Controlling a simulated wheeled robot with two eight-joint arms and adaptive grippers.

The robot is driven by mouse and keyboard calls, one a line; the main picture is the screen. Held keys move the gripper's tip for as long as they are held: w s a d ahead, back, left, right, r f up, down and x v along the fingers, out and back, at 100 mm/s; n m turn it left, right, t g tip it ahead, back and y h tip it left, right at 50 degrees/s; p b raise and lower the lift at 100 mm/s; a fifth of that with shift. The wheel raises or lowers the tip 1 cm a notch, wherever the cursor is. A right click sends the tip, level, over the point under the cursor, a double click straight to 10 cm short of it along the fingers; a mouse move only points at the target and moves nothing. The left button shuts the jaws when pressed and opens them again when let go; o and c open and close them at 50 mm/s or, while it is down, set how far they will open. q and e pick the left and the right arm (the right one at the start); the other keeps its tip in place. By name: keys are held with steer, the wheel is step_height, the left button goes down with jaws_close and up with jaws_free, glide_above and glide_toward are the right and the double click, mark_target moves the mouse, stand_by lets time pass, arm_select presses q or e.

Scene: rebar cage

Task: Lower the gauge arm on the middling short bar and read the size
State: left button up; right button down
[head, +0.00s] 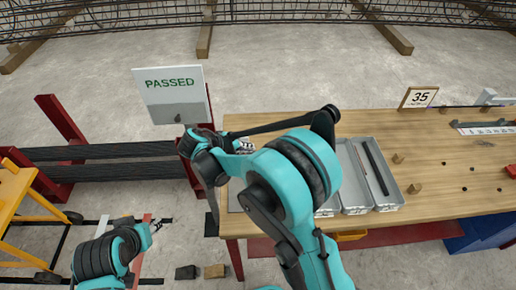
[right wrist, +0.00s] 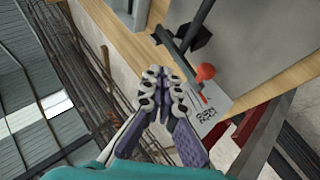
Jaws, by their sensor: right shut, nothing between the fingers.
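In the right wrist view, a dark gauge arm (right wrist: 177,53) with a red ball knob (right wrist: 205,72) stands at the table edge beside a white marked plate (right wrist: 207,112). A dark bar (right wrist: 201,22) runs close to it in a black holder; I cannot tell if they touch. My right gripper (right wrist: 166,80) is shut and empty, left of the knob and apart from it in the picture. In the head view my right arm hides most of the gauge and that gripper. My left gripper (head: 157,225) is low at the left, away from the table, too small to judge.
The wooden table (head: 440,160) carries grey trays (head: 392,197), one with a dark bar (head: 376,168), a "35" card (head: 419,97) and a numbered scale (head: 485,129). A PASSED board (head: 172,95) stands left. Long dark bars (head: 100,151) lie on a red rack (head: 62,120).

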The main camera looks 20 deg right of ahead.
arm_select(q)
steer(key=shift+f+b, duration=0.85)
steer(key=shift+f, duration=0.2)
arm_select(e)
steer(key=shift+w+a+f, duration=0.2)
steer(key=shift+a+f, duration=0.9)
steer(key=shift+f, duration=0.25)
arm_select(q)
steer(key=r+p, duration=0.1)
steer(key=s+a+r+p, duration=0.1)
steer(key=r+p, duration=0.3)
steer(key=shift+s+a, duration=0.15)
steer(key=shift+a, duration=0.05)
arm_select(e)
steer(key=v, duration=1.2)
steer(key=shift+w+a+f, duration=0.25)
steer(key=shift+w+a, duration=0.05)
steer(key=shift+a, duration=0.1)
